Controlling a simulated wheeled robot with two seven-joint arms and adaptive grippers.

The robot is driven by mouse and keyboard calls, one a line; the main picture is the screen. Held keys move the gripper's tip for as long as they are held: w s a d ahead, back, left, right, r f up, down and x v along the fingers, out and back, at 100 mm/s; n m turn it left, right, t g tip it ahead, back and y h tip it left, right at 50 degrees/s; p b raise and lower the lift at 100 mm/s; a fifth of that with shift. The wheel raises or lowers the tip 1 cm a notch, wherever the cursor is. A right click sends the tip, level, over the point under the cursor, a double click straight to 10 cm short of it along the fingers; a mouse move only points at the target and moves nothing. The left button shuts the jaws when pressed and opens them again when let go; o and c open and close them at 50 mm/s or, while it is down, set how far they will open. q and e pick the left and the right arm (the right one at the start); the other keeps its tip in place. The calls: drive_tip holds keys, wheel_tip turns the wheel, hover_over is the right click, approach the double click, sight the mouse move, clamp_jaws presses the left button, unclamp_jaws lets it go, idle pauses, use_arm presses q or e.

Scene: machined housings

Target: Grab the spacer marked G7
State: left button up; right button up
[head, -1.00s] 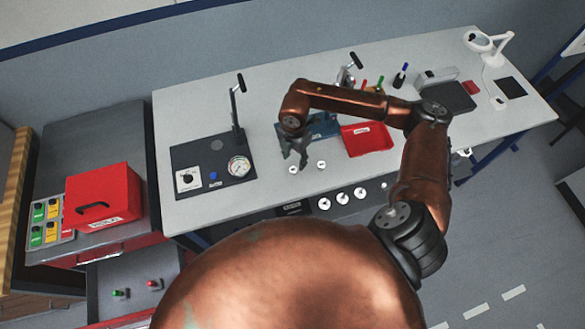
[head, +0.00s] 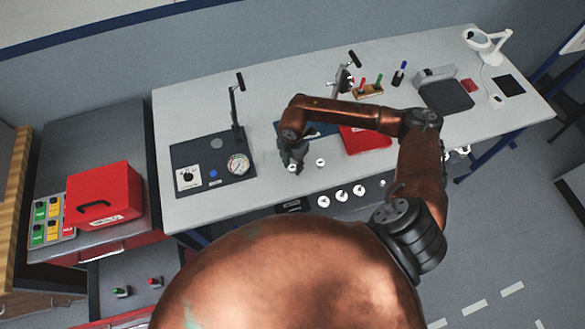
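Two small pale round spacers lie on the light bench top. One spacer (head: 292,168) is at the tips of my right gripper and partly covered by it; the other spacer (head: 320,162) lies just to its right, apart from the gripper. Markings are too small to read, so I cannot tell which is G7. My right gripper (head: 293,165) points down over the left spacer, and its fingers are too small and dark to show whether they grip it. My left gripper is not in view.
A gauge panel with a lever (head: 213,160) stands left of the gripper. Bare bench (head: 200,110) lies behind the panel.

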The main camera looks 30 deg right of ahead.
clamp_jaws()
